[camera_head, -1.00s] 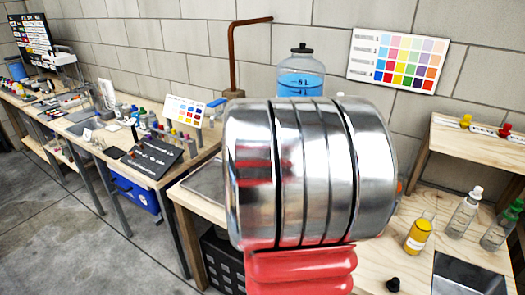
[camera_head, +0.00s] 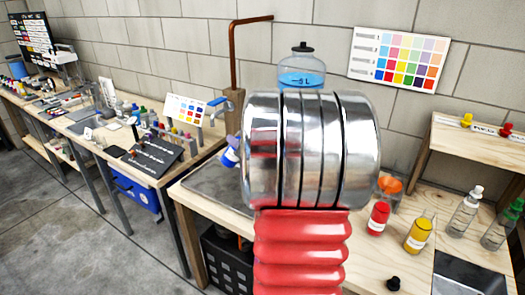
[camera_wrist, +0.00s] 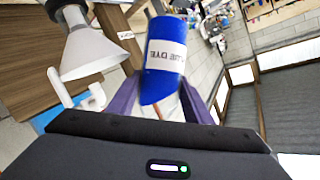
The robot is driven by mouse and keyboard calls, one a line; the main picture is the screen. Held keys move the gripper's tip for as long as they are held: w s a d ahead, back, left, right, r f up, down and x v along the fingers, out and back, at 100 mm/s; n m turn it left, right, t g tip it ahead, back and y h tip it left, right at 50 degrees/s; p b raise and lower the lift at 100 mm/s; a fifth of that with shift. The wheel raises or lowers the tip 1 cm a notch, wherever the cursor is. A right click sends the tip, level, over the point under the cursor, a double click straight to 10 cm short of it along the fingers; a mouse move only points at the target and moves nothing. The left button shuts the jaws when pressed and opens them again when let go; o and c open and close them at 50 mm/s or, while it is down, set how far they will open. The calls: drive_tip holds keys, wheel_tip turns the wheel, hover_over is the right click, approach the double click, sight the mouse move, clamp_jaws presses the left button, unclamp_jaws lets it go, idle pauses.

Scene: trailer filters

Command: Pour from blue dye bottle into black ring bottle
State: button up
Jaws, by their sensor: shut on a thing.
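The blue dye bottle (camera_wrist: 163,62), with a white label, is between the purple fingers of my gripper (camera_wrist: 160,98) in the wrist view. The gripper is shut on it and the bottle looks tilted. In the head view the blue dye bottle (camera_head: 231,152) shows just left of my silver arm link, tilted, above the grey tray. My gripper is hidden behind that link there. I cannot make out the black ring bottle for certain in either view. A white cone-shaped funnel (camera_wrist: 93,57) is left of the held bottle in the wrist view, apart from it.
Red (camera_head: 378,219) and yellow (camera_head: 418,235) dye bottles stand on the bench right of my arm, near an orange funnel (camera_head: 389,186). Clear bottles (camera_head: 465,212) stand farther right. A large jug of blue liquid (camera_head: 301,78) is behind my arm. The grey tray (camera_head: 212,185) shows bare surface.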

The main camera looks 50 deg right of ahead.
drive_tip(key=shift+s+d, duration=0.1)
drive_tip(key=shift+d, duration=0.05)
drive_tip(key=shift+r+m+t, duration=0.4)
drive_tip(key=shift+m+t, duration=0.2)
drive_tip(key=shift+m, duration=0.4)
drive_tip(key=shift+w+a+m+t+p, duration=0.4)
drive_tip(key=shift+m+p, duration=0.3)
drive_tip(key=shift+p, duration=0.4)
idle(1.0)
drive_tip(key=shift+w+a+f+m+t+h+p, duration=0.15)
drive_tip(key=shift+m+t+p, duration=0.15)
drive_tip(key=shift+m+p, duration=0.35)
drive_tip(key=shift+w+a+f+m+t+h+p, duration=0.15)
drive_tip(key=shift+m+t+p, duration=0.2)
drive_tip(key=shift+m, duration=0.5)
idle(3.2)
